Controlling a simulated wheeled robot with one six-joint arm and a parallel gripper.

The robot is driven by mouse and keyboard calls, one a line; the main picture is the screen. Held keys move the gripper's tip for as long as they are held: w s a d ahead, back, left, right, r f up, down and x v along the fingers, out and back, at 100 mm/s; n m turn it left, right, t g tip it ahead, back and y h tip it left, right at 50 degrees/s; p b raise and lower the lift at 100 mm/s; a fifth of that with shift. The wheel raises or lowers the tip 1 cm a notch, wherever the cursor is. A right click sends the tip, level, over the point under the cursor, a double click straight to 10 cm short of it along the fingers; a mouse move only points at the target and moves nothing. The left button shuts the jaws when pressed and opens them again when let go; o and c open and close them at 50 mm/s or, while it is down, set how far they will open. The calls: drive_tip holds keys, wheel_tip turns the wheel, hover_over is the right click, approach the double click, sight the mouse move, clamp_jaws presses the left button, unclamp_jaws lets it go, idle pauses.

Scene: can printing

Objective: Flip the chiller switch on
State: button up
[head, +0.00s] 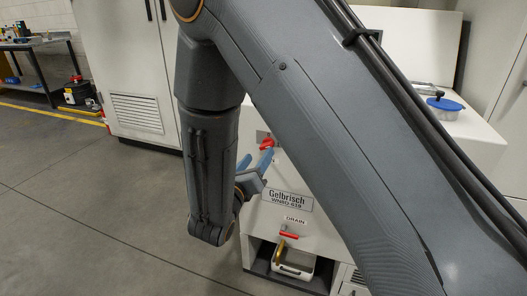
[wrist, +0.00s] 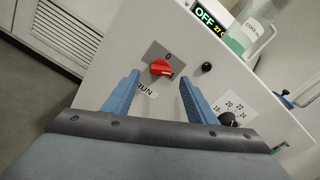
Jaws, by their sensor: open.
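The chiller is a white cabinet (head: 262,219) marked "Gelbrisch". Its red rotary switch (wrist: 161,68) sits on a grey plate, with "0" above it and "RUN" below it in the wrist view. The red switch also shows in the head view (head: 267,144). A display (wrist: 208,17) on the panel reads "OFF" in green. My gripper (wrist: 158,79) is open with blue fingers. The fingers straddle the switch at its left and right in the wrist view, nothing held; contact cannot be told. My arm hides much of the cabinet in the head view.
A black button (wrist: 207,67) and a numbered dial (wrist: 227,118) lie right of the switch. A jug (wrist: 247,36) stands beyond the display. A red drain handle (head: 289,235) sits low above a tray (head: 294,269).

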sight(265, 148)
drive_tip(key=x, duration=0.5)
drive_tip(key=shift+w+d, duration=0.2)
drive_tip(key=shift+w, duration=0.1)
drive_tip(key=shift+c, duration=0.6)
drive_tip(key=c, duration=1)
drive_tip(key=shift+o, duration=0.2)
drive_tip(key=shift+m, duration=0.4)
drive_tip(key=shift+m+b, duration=1.35)
drive_tip(key=shift+m, duration=0.95)
